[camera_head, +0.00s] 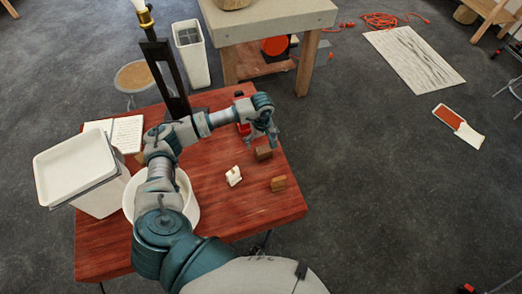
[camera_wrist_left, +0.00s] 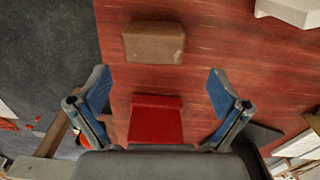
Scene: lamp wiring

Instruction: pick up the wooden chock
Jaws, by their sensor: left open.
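A red object (camera_wrist_left: 155,120) shows between the fingers, lower in that picture. My right gripper is not in view.
A small white piece (camera_head: 233,176) sits left of the blocks. A dark lamp stand (camera_head: 165,75), an open notebook (camera_head: 127,134) and a white round dish (camera_head: 191,208) are further left. The table (camera_head: 235,212) is bare in front of the white piece.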

